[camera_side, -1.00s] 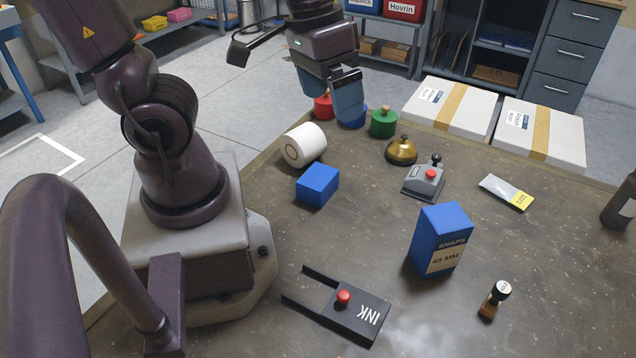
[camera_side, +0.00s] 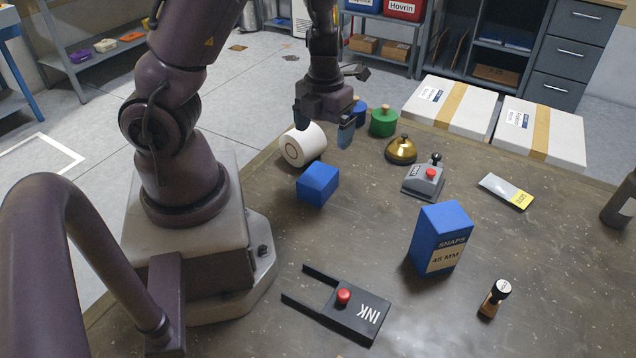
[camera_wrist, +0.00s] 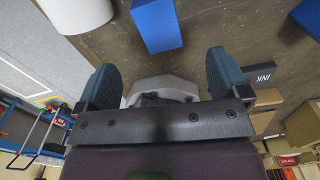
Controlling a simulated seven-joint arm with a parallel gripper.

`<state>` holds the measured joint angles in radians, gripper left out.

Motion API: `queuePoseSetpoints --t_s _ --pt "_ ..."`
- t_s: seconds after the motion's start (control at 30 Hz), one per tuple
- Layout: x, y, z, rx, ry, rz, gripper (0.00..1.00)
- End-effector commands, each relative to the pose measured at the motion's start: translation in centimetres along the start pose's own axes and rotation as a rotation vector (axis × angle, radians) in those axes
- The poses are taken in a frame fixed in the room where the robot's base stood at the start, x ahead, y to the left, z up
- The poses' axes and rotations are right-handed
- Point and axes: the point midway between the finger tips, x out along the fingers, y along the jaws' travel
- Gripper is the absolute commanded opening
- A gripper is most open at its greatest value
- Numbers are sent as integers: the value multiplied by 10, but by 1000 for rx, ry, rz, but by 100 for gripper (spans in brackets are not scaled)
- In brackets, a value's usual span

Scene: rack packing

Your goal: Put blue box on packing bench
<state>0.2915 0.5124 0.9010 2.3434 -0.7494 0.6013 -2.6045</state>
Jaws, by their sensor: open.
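A plain blue box (camera_side: 317,185) lies on the dark bench top (camera_side: 375,220). It also shows at the top of the wrist view (camera_wrist: 156,24). A taller blue box marked SNAPS 45 MM (camera_side: 440,240) stands upright to its right on the same bench. My gripper (camera_side: 325,134) is above the back edge of the bench, behind the plain blue box and beside a white roll. Its blue fingers stand wide apart in the wrist view (camera_wrist: 165,80), with nothing held between them.
The white roll (camera_side: 303,146) lies close behind the plain blue box. A green pot (camera_side: 383,122), brass bell (camera_side: 401,150) and grey switch box (camera_side: 424,181) stand along the back. The INK tray (camera_side: 345,303) and a stamp (camera_side: 494,299) are in front. The middle bench is clear.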

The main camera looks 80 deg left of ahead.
Motion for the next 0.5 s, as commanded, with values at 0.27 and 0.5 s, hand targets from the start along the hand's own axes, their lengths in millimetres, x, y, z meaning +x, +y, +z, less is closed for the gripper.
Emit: queuePoseSetpoints --t_s 0.27,0.5 --pt "13 1 0 -134 -1 3 94" --pt "55 2 0 -134 1 3 94"
